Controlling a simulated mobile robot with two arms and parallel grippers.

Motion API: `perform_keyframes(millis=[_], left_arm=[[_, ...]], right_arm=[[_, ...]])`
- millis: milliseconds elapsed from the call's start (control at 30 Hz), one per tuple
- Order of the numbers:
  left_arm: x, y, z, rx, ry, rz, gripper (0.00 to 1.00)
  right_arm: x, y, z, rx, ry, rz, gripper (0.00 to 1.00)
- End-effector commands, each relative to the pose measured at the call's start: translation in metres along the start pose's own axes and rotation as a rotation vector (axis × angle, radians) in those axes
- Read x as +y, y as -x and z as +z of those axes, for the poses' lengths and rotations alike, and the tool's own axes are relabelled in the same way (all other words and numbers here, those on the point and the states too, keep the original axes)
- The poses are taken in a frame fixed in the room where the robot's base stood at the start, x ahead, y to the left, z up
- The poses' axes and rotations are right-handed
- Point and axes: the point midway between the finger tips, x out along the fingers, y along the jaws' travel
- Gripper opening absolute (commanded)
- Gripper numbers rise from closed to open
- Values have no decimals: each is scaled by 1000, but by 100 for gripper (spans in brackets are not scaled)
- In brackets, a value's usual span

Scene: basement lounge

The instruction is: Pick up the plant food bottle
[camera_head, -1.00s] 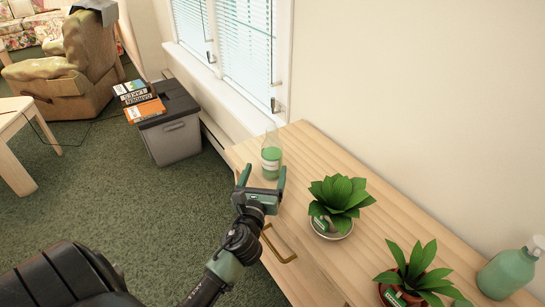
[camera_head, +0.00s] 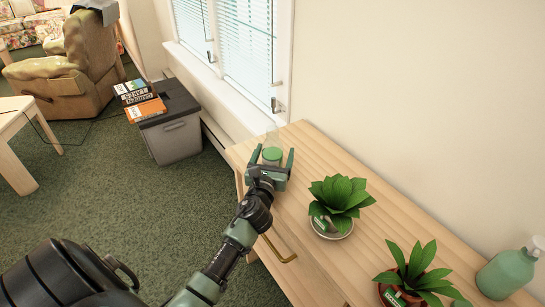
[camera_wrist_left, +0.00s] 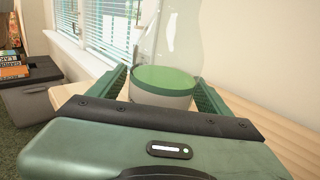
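The plant food bottle (camera_head: 272,153) appears to be the clear bottle with green liquid and a pale label at the far end of the wooden cabinet (camera_head: 320,150). It stands upright. My left gripper (camera_head: 271,158) is open, with one finger on each side of the bottle and its palm in front. In the left wrist view the bottle (camera_wrist_left: 165,78) is between the green fingers, its lower part hidden by the gripper body. A gap shows beside the bottle in the head view; I cannot tell whether either finger touches it. My right gripper is out of view.
A potted plant (camera_head: 341,200), a second plant (camera_head: 415,275) and a green pump bottle (camera_head: 508,272) stand along the cabinet. The wall and window (camera_head: 240,50) are close behind.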

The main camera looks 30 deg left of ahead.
Motion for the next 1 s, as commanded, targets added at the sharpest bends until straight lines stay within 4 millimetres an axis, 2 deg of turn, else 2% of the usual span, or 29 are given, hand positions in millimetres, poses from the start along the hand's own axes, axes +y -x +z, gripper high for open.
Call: perform_keyframes(millis=[33, 200, 267, 533, 667, 833, 1000], left_arm=[[0, 0, 0, 0, 0, 0, 64], [0, 0, 0, 0, 0, 0, 16], [0, 0, 0, 0, 0, 0, 1], [0, 0, 3, -2, 0, 0, 1], [0, 0, 12, -5, -2, -1, 1], [0, 0, 40, -5, -3, -2, 1], [0, 0, 86, -10, -4, -3, 1]], right_arm=[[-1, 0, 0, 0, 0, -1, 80], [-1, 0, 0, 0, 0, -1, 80], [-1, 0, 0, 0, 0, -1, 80], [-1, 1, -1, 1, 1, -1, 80], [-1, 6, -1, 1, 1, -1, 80], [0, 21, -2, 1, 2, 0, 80], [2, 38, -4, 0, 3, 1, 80]])
